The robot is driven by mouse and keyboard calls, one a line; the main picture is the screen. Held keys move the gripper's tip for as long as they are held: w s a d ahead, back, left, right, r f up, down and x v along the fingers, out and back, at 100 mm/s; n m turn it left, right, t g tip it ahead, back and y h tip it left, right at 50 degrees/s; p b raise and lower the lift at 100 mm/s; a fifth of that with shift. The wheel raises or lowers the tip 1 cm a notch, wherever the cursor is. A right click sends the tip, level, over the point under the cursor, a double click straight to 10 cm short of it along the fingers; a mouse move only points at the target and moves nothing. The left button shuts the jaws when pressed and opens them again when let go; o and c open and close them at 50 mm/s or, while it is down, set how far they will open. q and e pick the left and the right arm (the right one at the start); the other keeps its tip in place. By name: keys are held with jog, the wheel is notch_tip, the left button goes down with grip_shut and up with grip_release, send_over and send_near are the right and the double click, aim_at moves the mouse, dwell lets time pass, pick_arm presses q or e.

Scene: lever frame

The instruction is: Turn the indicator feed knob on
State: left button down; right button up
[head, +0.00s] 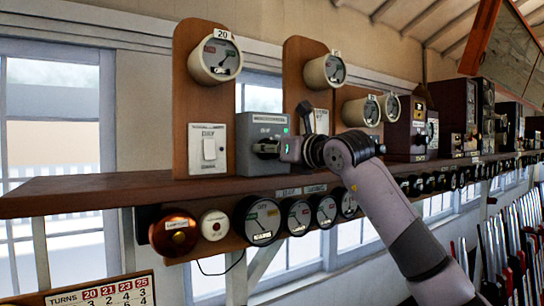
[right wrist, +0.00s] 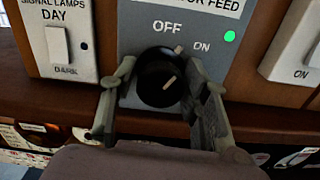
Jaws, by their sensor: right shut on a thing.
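The indicator feed box (head: 256,166) is a grey box on the wooden shelf. In the right wrist view its grey face (right wrist: 143,35) is marked OFF and ON. Its round black knob (right wrist: 160,75) has a pale pointer line slanting up and right, toward the ON side. A green lamp (right wrist: 229,36) glows beside ON, and a green spot shows in the head view. My right gripper (head: 284,149) is at the box front. In the wrist view its fingers (right wrist: 159,72) are on both sides of the knob, shut on it. My left gripper is out of view.
A white switch (right wrist: 57,43) marked DAY and DARK is left of the box. Another white switch plate (right wrist: 296,45) is close on the right. Round dials (head: 262,221) hang below the shelf edge (head: 110,194). Dark instrument boxes stand farther right.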

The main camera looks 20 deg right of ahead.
jog(key=shift+f+m+b, duration=0.1)
jog(key=shift+m+b, duration=0.25)
jog(key=shift+m, duration=0.55)
jog(key=shift+m+b, duration=0.45)
jog(key=shift+m, duration=0.65)
jog(key=o, duration=2)
jog(key=shift+o, duration=0.2)
